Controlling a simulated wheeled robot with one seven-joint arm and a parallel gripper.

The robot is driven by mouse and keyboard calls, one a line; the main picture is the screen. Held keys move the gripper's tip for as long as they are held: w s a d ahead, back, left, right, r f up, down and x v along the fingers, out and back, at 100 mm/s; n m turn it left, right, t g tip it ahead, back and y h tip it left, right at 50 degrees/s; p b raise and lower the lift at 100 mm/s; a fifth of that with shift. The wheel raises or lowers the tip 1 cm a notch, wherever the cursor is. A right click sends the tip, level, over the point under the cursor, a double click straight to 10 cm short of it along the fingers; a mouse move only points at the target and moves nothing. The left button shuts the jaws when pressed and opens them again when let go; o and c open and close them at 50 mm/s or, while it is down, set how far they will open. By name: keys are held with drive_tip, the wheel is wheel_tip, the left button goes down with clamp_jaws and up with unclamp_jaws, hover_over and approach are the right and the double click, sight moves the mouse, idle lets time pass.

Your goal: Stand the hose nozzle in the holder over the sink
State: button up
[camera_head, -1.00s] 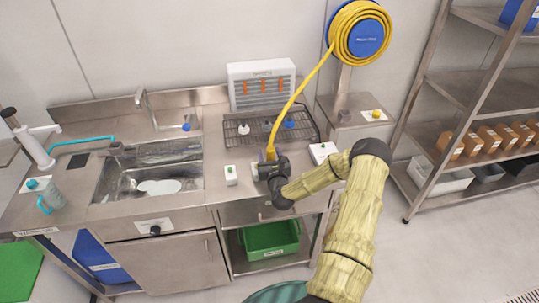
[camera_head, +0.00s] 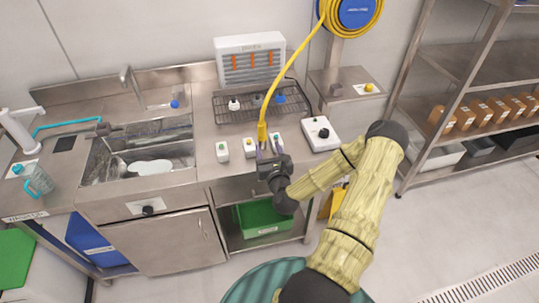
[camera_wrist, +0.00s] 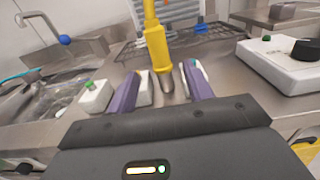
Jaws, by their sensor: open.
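The yellow hose nozzle (camera_head: 262,131) hangs at the end of the yellow hose, above the counter right of the sink. In the wrist view the nozzle (camera_wrist: 157,48) is upright with its metal tip down. My gripper (camera_head: 268,151) is open, its purple fingers either side of the nozzle's lower end in the wrist view (camera_wrist: 163,82). The nozzle appears just beyond the fingertips; I cannot tell whether they touch. The sink (camera_head: 138,152) is to the left, with a white plate in it.
White button boxes (camera_head: 222,151) stand on the counter near my gripper, with a larger white knob box (camera_head: 321,134) to the right. A wire rack (camera_head: 262,104) lies behind. The faucet (camera_head: 129,83) rises behind the sink. The hose reel (camera_head: 357,12) hangs on the wall.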

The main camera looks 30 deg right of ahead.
drive_tip(key=shift+s+a, duration=0.2)
drive_tip(key=shift+s, duration=0.4)
drive_tip(key=shift+a, duration=0.1)
